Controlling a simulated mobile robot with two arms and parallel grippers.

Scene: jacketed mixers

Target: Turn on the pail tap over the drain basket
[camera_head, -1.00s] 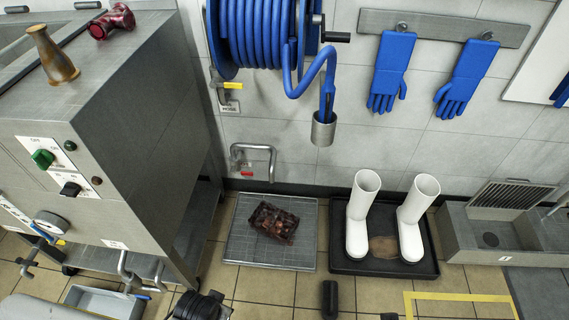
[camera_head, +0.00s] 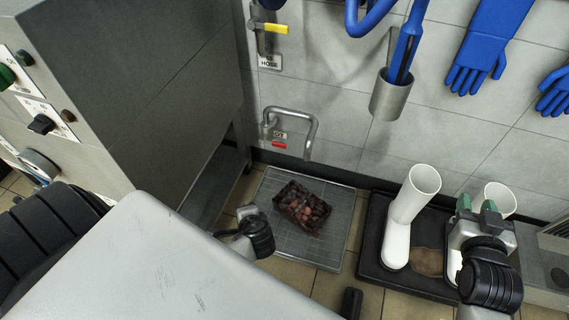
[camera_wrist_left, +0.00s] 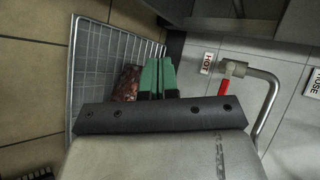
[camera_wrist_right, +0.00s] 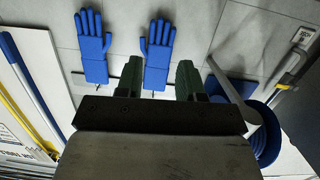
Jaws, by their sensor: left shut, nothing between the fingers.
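The pail tap is a bent grey metal pipe (camera_head: 292,120) on the tiled wall with a small red lever (camera_head: 279,144) below it. In the left wrist view the red lever (camera_wrist_left: 224,87) and pipe (camera_wrist_left: 268,100) are to the right of my left gripper (camera_wrist_left: 158,75), whose green fingers are together, empty and apart from the tap. The drain basket (camera_head: 303,207), dark with reddish-brown contents, sits on a floor grate; the left fingers partly cover it (camera_wrist_left: 127,84) in the left wrist view. My right gripper (camera_head: 476,206) is open and empty before the right boot.
A yellow-levered hose valve (camera_head: 268,27) is above the tap. White boots (camera_head: 407,220) stand in a black tray (camera_head: 373,235) right of the grate (camera_head: 330,245). A steel machine (camera_head: 150,80) stands left. Blue gloves (camera_wrist_right: 95,50) hang on the wall.

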